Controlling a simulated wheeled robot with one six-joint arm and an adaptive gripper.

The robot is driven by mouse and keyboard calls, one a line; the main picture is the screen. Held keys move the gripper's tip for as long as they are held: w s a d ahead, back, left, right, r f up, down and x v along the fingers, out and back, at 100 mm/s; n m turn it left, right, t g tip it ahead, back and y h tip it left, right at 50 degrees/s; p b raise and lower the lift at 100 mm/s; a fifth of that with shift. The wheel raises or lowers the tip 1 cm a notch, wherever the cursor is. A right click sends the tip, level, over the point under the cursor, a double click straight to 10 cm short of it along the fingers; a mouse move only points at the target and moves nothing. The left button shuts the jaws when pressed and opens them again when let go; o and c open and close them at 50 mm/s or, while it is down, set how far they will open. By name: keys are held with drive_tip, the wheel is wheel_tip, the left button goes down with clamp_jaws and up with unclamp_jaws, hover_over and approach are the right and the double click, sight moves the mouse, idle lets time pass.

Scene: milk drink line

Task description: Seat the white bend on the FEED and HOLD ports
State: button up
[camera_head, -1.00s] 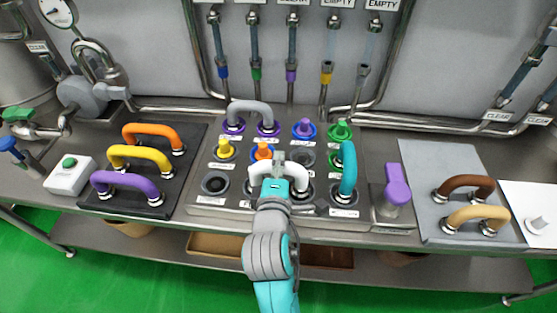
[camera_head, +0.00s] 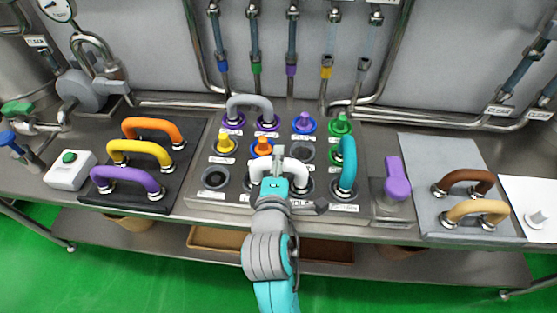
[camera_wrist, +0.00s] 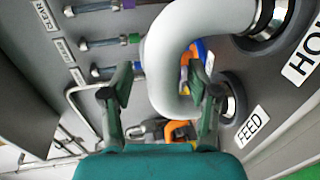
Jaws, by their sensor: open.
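The white bend (camera_head: 291,165) stands as an arch over the front row of the port panel in the head view. In the wrist view the white bend (camera_wrist: 170,62) lies between my open fingers. One end meets the ring of the HOLD port (camera_wrist: 275,18). Its other end comes down near the FEED port (camera_wrist: 231,100), where my finger hides part of the joint. I cannot tell whether that end is fully seated. My gripper (camera_wrist: 162,92) is open around the bend, with gaps at both fingers; it also shows in the head view (camera_head: 284,192).
A teal bend (camera_head: 348,165) stands close right of the white one. A grey bend (camera_head: 250,101) stands behind, with yellow (camera_head: 224,144) and orange (camera_head: 262,146) caps nearer. A purple handle (camera_head: 397,178) stands right. An empty port (camera_head: 214,178) lies left.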

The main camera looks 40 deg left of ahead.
drive_tip(key=v, duration=1.1)
drive_tip(key=shift+r, duration=0.1)
drive_tip(key=s+d+f+m+h, duration=0.1)
drive_tip(key=d+f+m, duration=0.5)
drive_tip(key=d, duration=0.6)
drive_tip(key=s+d+f+m+h, duration=0.2)
drive_tip(key=d+f+m, duration=0.2)
drive_tip(key=d+f, duration=0.55)
drive_tip(key=s+d+r+m+t+h, duration=0.1)
drive_tip(key=s+d+m+h, duration=0.4)
drive_tip(key=s+d+m, duration=0.9)
drive_tip(key=s+d+r, duration=0.1)
drive_tip(key=s+d, duration=0.2)
drive_tip(key=s, duration=0.1)
drive_tip(key=shift+r+m+t+h, duration=0.25)
drive_tip(key=shift+m+t+h, duration=0.05)
